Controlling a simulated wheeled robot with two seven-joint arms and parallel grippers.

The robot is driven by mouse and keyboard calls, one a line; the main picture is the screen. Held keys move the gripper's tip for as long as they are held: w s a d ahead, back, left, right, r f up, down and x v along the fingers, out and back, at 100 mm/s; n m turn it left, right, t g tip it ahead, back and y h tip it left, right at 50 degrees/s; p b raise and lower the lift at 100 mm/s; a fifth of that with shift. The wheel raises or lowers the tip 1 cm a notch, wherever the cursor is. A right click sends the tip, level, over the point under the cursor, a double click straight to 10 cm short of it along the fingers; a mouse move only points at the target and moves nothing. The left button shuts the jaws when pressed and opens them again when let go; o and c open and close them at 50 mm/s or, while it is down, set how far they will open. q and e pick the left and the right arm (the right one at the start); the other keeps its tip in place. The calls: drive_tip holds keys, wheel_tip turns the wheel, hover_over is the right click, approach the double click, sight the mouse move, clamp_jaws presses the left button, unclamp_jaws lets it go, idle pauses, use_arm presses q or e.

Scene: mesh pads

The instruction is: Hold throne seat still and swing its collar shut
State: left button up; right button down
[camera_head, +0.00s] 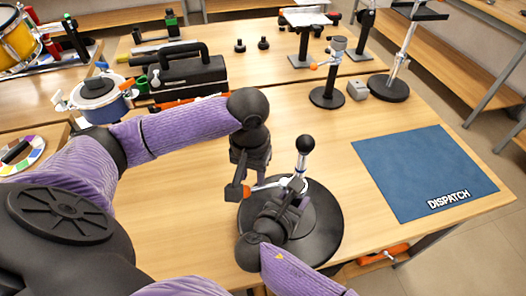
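The throne seat (322,240) is a black round disc on the table in front of me, with a short upright silver post topped by a black ball (304,145). A pale collar (296,184) sits around the post's lower part, and a thin lever with an orange end (247,191) sticks out to its left. My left gripper (238,191) hangs down at the orange end; I cannot tell whether it is closed on it. My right gripper (291,206) reaches over the seat from below, close to the post. Its fingers are dark against the seat, and their grip is unclear.
A blue mat marked DISPATCH (425,175) lies to the right. Behind stand a round-based stand (327,97), a small grey block (357,90), a black toolbox (190,78) and a blue-grey pot (100,100). The table between seat and mat is clear.

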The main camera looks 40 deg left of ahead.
drive_tip(key=shift+d+f, duration=0.15)
drive_tip(key=shift+f, duration=0.1)
use_arm(q)
wheel_tip(320, 180, up, 12)
use_arm(e)
drive_tip(key=shift+c, duration=0.6)
unclamp_jaws()
drive_tip(key=shift+r, duration=0.1)
